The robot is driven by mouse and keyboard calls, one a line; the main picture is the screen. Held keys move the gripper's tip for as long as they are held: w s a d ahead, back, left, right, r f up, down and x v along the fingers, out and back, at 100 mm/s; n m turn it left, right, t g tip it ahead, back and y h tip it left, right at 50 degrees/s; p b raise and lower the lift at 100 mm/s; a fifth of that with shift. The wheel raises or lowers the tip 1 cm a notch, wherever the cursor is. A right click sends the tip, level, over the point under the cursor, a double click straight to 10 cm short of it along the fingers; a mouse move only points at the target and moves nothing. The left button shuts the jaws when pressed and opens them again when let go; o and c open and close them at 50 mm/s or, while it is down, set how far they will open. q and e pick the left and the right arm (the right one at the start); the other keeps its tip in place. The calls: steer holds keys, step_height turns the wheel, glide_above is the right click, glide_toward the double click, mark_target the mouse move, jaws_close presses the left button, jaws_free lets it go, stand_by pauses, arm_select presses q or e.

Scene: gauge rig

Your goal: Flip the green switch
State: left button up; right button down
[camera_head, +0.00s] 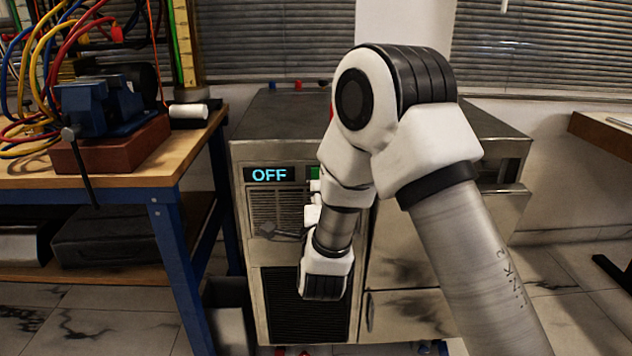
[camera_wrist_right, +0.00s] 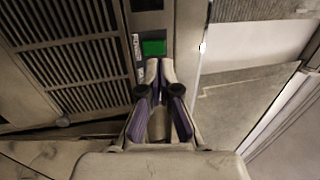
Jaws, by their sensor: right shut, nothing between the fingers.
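In the head view only a sliver of the green switch (camera_head: 314,173) shows beside my arm. In the head view my right arm hides most of that gripper. My left gripper is in neither view.
The grey metal cabinet (camera_head: 247,215) has vent grilles and stands on the tiled floor. A workbench (camera_head: 188,160) with a blue vise (camera_head: 100,108) and coloured cables is close on the left. Another table edge (camera_head: 600,132) shows at the far right.

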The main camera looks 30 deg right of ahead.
mark_target(316, 173)
steer(key=x, duration=0.4)
steer(key=shift+w+b, duration=0.1)
steer(key=shift+b, duration=0.2)
steer(key=r+p, duration=0.1)
steer(key=p, duration=0.1)
steer(key=r+g+y+p, duration=0.1)
steer(key=p, duration=0.2)
steer(key=shift+w+d+r+g, duration=0.15)
steer(key=shift+w+r+g, duration=0.05)
steer(key=shift+w+g, duration=0.1)
steer(key=shift+f, duration=0.6)
steer(key=shift+b, duration=0.3)
